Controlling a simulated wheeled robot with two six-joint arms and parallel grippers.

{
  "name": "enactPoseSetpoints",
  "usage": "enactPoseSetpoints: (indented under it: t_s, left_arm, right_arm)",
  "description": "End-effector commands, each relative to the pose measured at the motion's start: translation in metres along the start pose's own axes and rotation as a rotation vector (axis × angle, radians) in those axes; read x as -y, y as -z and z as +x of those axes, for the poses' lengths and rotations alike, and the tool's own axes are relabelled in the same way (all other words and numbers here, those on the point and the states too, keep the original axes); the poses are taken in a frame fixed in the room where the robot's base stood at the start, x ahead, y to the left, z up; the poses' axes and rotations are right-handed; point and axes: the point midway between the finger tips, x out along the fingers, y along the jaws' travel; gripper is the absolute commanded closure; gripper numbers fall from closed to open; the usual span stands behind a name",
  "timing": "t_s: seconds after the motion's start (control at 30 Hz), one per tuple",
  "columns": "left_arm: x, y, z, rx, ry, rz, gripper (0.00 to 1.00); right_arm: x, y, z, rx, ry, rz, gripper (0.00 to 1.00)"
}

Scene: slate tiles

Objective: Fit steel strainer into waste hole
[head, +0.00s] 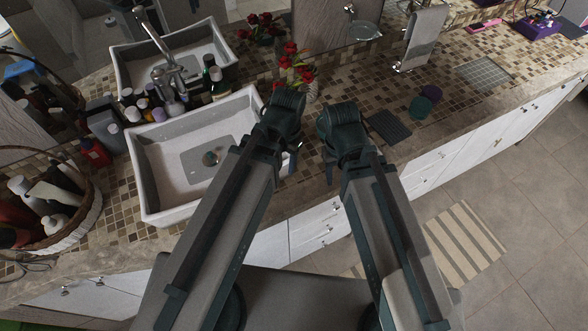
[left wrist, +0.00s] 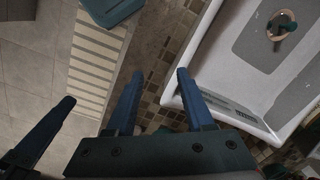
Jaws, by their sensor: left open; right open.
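The white rectangular sink (head: 160,205) is at the left of the head view. The round waste hole (head: 210,158) is in its floor. In the left wrist view, a round coppery ring with a dark teal piece over it marks the waste hole (left wrist: 282,25). I cannot make out the steel strainer as a separate thing. My left gripper (head: 293,160) is by the sink's right wall, with its tips partly hidden by its wrist. In the left wrist view, it is open and empty (left wrist: 160,75). My right gripper (head: 328,170) is open, right of the left one, above the counter edge.
Bottles (head: 150,108) and a tap (head: 165,55) stand behind the sink. A wicker basket (head: 80,225) is at far left. Red flowers (head: 292,65) stand behind my grippers. A dark ribbed mat (head: 388,127) and a green cup (head: 420,107) lie to the right. The counter beyond has free room.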

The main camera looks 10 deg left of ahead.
Motion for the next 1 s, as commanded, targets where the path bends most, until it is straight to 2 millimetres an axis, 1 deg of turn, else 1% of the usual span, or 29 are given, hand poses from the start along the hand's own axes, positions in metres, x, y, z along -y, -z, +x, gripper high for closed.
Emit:
enactPoseSetpoints:
  t_s: [0.03, 0.1, 0.2, 0.3, 0.57, 0.63, 0.77, 0.9, 1.0]
  left_arm:
    - [-0.014, -0.004, -0.001, 0.003, 0.011, -0.019, 0.47]
    - [-0.026, -0.006, -0.001, 0.005, 0.023, -0.051, 0.47]
    - [-0.036, -0.009, -0.002, 0.007, 0.036, -0.083, 0.47]
    - [-0.040, -0.009, -0.002, 0.007, 0.040, -0.099, 0.47]
    - [-0.040, -0.009, -0.002, 0.007, 0.040, -0.103, 0.47]
    - [-0.040, -0.009, 0.001, 0.007, 0.040, -0.103, 0.47]
    - [-0.041, -0.008, 0.017, 0.007, 0.040, -0.102, 0.47]
    - [-0.042, -0.006, 0.045, 0.007, 0.040, -0.100, 0.47]
    - [-0.043, -0.005, 0.060, 0.007, 0.040, -0.099, 0.47]
  right_arm:
    - [0.000, 0.000, 0.000, 0.000, 0.000, 0.000, 0.50]
    - [0.000, 0.000, 0.000, 0.000, 0.000, 0.000, 0.50]
    - [0.000, 0.000, 0.000, 0.000, 0.000, 0.000, 0.50]
    - [0.000, 0.000, 0.000, 0.000, 0.000, 0.000, 0.50]
    - [0.000, 0.000, 0.000, 0.000, 0.000, 0.000, 0.50]
    - [0.000, 0.000, 0.003, 0.000, 0.000, 0.000, 0.50]
    - [0.002, 0.001, 0.019, 0.000, 0.000, -0.001, 0.50]
    - [0.004, 0.003, 0.047, 0.000, -0.001, -0.002, 0.50]
    - [0.006, 0.004, 0.061, 0.000, -0.001, -0.003, 0.50]
